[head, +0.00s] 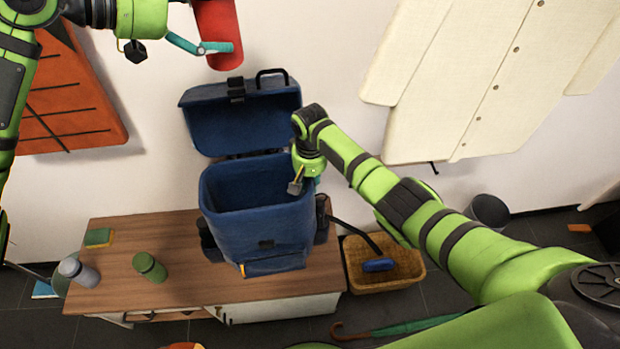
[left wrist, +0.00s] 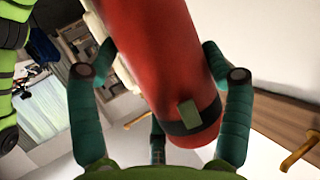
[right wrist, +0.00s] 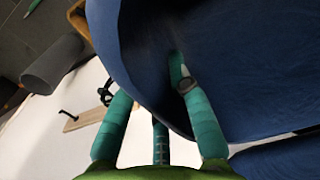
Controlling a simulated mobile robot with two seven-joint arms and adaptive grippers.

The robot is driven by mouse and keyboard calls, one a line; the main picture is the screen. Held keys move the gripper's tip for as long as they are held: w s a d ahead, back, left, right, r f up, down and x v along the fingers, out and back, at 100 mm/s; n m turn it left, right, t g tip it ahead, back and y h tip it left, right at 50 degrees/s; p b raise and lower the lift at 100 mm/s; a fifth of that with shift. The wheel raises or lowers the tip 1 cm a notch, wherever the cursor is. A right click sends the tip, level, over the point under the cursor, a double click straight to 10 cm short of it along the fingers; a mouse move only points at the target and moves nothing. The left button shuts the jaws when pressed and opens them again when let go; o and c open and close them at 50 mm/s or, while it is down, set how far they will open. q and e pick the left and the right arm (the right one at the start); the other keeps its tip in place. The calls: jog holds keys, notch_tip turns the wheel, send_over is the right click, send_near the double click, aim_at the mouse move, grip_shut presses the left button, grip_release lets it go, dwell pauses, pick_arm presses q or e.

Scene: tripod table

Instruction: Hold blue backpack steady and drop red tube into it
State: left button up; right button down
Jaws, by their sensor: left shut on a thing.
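The blue backpack (head: 262,225) stands upright on a wooden-topped table, its main compartment open upward and its flap (head: 245,122) raised behind. My left gripper (head: 212,47) is shut on the red tube (head: 220,25), holding it up beyond and above the raised flap. The tube fills much of the left wrist view (left wrist: 165,60), its dark-banded end near the palm. My right gripper (head: 305,185) is at the backpack's right upper rim. In the right wrist view its spread fingers (right wrist: 150,80) lie on either side of the blue edge (right wrist: 145,75); I cannot tell whether they pinch it.
A green can (head: 150,267), a grey can (head: 78,271) and a sponge (head: 98,238) are at the left of the table (head: 180,225). A wicker basket (head: 405,268) with a blue item is on the floor at right. A folded umbrella (head: 410,327) lies in front.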

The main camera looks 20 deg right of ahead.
pick_arm(q)
notch_tip(320, 180, down, 13)
pick_arm(e)
jog(key=shift+d, duration=0.15)
dwell(1.4)
pick_arm(q)
jog(key=o, duration=1.4)
jog(key=shift+r, duration=0.1)
jog(key=shift+c, duration=0.2)
jog(key=v, duration=1.2)
pick_arm(e)
jog(key=c, duration=1.1)
grip_release()
